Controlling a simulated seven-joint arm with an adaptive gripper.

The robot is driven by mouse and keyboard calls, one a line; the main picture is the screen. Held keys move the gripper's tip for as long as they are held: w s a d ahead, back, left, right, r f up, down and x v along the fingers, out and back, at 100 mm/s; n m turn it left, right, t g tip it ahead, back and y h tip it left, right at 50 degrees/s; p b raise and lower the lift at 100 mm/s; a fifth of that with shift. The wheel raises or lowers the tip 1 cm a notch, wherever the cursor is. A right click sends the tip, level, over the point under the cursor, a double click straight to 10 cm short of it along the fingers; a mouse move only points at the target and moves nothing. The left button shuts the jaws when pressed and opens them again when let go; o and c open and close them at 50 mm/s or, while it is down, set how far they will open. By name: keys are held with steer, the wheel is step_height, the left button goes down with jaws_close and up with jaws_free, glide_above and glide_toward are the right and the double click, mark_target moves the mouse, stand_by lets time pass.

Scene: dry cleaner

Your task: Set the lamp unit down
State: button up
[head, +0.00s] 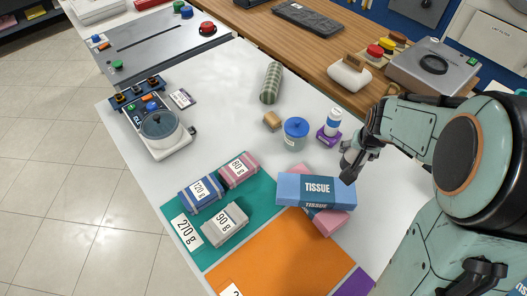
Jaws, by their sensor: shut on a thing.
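My gripper (353,168) is over the right part of the white table, just past the right end of the blue tissue box. Its dark fingers are shut on a small pale grey rounded thing (347,157), which I take to be the lamp unit. The fingers hide most of it, and I cannot tell whether it touches the table.
The blue tissue box (316,188) lies across a pink box (330,220). A blue-lidded jar (295,134) and a bottle (334,120) on a purple stand are near. Labelled bundles (201,193) lie on a teal mat (262,187). Orange mat (290,255) is mostly bare.

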steer(key=s+a+n+y, duration=0.3)
steer(key=a+n, duration=0.4)
steer(key=a, duration=2.3)
steer(key=shift+n, duration=0.3)
steer(key=w+a+f, duration=0.2)
steer(key=w+f, duration=0.1)
steer(key=w+a+f, duration=0.3)
steer(key=w, duration=0.1)
steer(key=w+a+f, duration=0.3)
steer(key=f, duration=0.1)
steer(key=shift+w, duration=0.2)
steer(key=shift+w+a+f, duration=0.1)
steer(key=shift+f, duration=0.8)
steer(key=shift+w+a+f, duration=0.1)
steer(key=shift+f, duration=0.75)
